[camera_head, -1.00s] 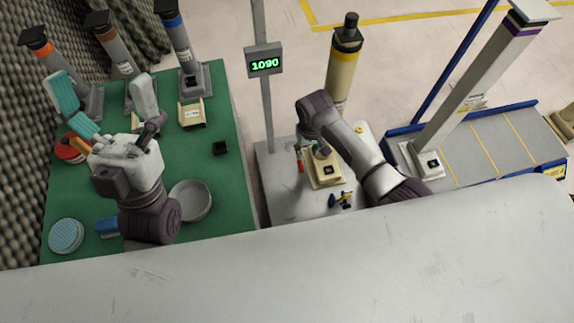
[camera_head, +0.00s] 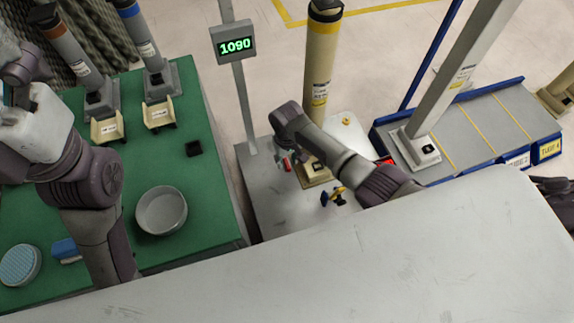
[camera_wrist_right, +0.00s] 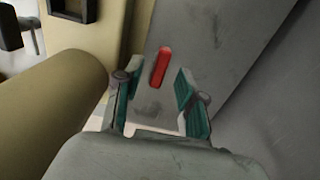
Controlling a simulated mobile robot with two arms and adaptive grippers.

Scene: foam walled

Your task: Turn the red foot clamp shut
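The red foot clamp's handle (camera_head: 287,164) shows as a small red bar on the grey platform, at the left of the tan foot of the yellow-banded column (camera_head: 320,80). In the right wrist view the red bar (camera_wrist_right: 160,67) lies just beyond and between my right gripper's (camera_wrist_right: 155,82) teal fingertips. The fingers are apart, and contact with the bar cannot be made out. In the head view my right gripper (camera_head: 283,155) is mostly hidden under its wrist. My left arm is at the left edge, its fingers out of view.
The grey platform (camera_head: 275,205) also holds a small blue and yellow part (camera_head: 333,197). A green table (camera_head: 195,185) with a round grey dish (camera_head: 161,211) is at left. A blue-edged rack (camera_head: 485,130) is at right.

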